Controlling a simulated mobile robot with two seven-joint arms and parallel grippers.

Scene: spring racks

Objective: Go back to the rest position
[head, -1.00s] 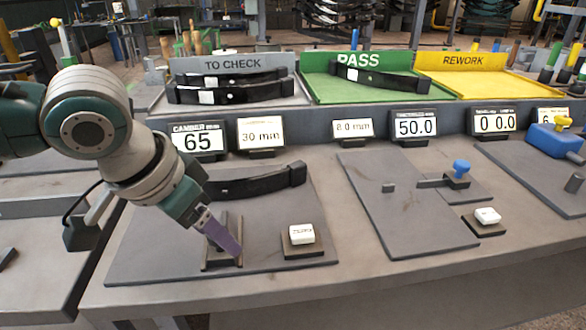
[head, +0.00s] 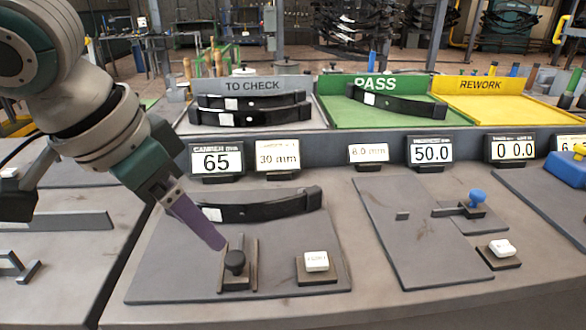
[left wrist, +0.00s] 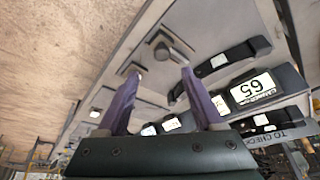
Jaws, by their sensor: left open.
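My left gripper (head: 222,246) reaches in from the left, above the left grey plate (head: 165,275). In the left wrist view its two purple fingers are apart and empty (left wrist: 162,73). A dark round knob (head: 235,262) on a small slide stands just beyond the fingertips. The knob also shows between and past the fingers in the left wrist view (left wrist: 163,52). A black leaf spring (head: 270,206) with a white label lies at the back of the plate, apart from the fingers. My right gripper is in neither view.
A white button (head: 316,261) sits right of the knob. Displays, including one reading 65 (head: 216,159), line the back. Behind are a TO CHECK tray (head: 252,86) with springs, a green PASS tray (head: 340,112) with one spring and an empty yellow REWORK tray (head: 500,110).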

